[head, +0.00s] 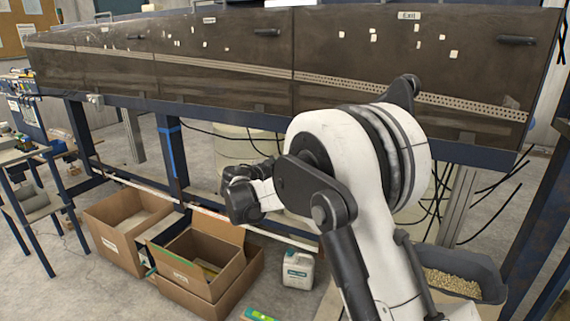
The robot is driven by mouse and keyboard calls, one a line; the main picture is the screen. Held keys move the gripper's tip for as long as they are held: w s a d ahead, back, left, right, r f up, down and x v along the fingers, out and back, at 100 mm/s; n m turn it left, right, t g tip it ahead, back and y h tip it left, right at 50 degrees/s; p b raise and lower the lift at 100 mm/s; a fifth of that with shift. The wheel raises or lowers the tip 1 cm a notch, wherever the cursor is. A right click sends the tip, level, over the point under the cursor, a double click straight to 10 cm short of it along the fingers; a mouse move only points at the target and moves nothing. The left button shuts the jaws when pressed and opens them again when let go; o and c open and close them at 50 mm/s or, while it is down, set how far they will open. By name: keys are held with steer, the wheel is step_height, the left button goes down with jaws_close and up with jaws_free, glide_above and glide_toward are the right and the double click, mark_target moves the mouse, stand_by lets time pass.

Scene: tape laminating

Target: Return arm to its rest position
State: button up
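My arm, white with dark grey joints, fills the middle and right of the head view, folded in front of the long dark machine (225,80). My gripper (240,196) appears as a small dark shape at the left of the arm, below the machine's front. Its fingers cannot be made out, so I cannot tell if it is open or shut. No held object is visible.
Open cardboard boxes (128,222) and (200,262) stand on the floor at lower left, with a white jug (298,270) to their right. A grey bin of pellets (452,282) is at lower right. A workbench (28,165) stands at far left.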

steer(key=s+d+r+n+g+y+p, duration=0.1)
steer(key=s+d+r+n+g+p, duration=0.15)
steer(key=s+d+r, duration=0.5)
steer(key=s+d+r+n+g+y+p, duration=0.1)
steer(key=s+d+r+n+g+y, duration=0.15)
steer(key=s+d, duration=0.9)
steer(key=s+d+f+n+y+p, duration=0.1)
steer(key=s+n, duration=0.1)
steer(key=s, duration=0.9)
steer(key=s+d+f+n+y+p, duration=0.1)
steer(key=s+n+y, duration=0.1)
steer(key=s, duration=0.8)
steer(key=s+d+f+n+g+y+p, duration=0.1)
steer(key=s+d+n+y, duration=0.1)
steer(key=s, duration=0.9)
steer(key=shift+s+f+n, duration=0.3)
steer(key=shift+f+n, duration=0.1)
steer(key=shift+n, duration=0.3)
